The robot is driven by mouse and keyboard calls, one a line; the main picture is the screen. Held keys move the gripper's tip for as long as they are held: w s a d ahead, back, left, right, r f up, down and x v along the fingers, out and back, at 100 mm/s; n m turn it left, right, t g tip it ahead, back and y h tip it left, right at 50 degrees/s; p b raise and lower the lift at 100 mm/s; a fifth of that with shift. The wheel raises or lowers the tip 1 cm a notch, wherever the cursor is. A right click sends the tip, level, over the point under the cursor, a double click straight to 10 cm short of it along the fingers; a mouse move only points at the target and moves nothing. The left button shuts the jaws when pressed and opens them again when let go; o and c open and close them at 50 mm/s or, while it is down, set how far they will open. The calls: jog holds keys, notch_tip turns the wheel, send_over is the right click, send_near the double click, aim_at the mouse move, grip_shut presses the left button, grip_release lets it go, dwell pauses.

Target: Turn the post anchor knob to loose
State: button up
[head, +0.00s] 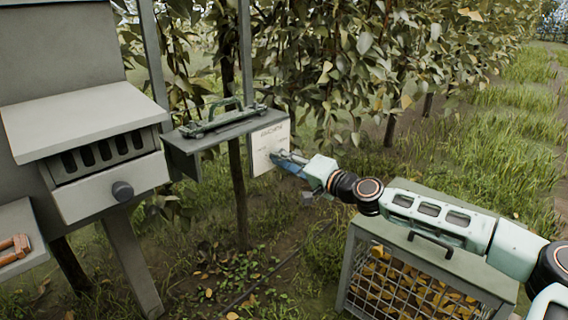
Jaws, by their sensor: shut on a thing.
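A white plate (268,148) with small dark lettering stands upright at the right end of a grey shelf bracket, left of the middle of the head view. My gripper (285,158) reaches in from the right and its fingertips are at the face of this plate. It is shut on the post anchor knob, which is mostly hidden between and behind the fingers. I cannot tell which way the knob points, and the lettering is too small to read surely.
A grey shelf (226,132) carrying a green tool is just left of the plate. A grey cabinet with a drawer (95,198) and orange pliers (14,248) are at the left. A wire-fronted crate (432,212) holding leaves is below my arm. Pear trees fill the back.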

dwell(0.4)
jog(key=o, duration=1.2)
jog(key=shift+c, duration=0.2)
jog(key=shift+d, duration=0.1)
jog(key=v, duration=1.2)
